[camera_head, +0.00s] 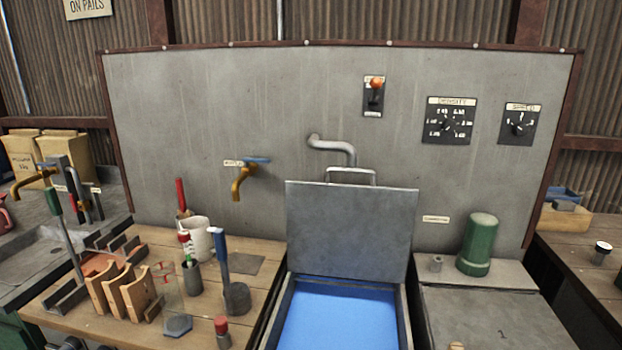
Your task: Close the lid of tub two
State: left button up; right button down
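A flat grey lid (350,235) stands raised, close to upright, at the back of an open tub (404,318) in the lower middle. A bar handle (351,170) shows at the lid's top edge. The tub's inside shows flat bright blue (340,315). I see no number on this tub or its lid. To its right, a second grey lid (470,320) lies flat and carries a mark like "1". Neither of my grippers is in view.
Left of the tub, a wooden bench (100,325) holds wooden racks (128,292), a white mug (197,238) and a blue-handled tool (222,265). A green cylinder (477,246) stands behind the flat lid. A bent pipe (335,147) juts from the panel (230,105) above the raised lid.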

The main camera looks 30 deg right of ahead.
aim_at(358, 232)
jog(key=u, duration=0.4)
jog(key=k, duration=1.15)
jog(key=z, duration=0.8)
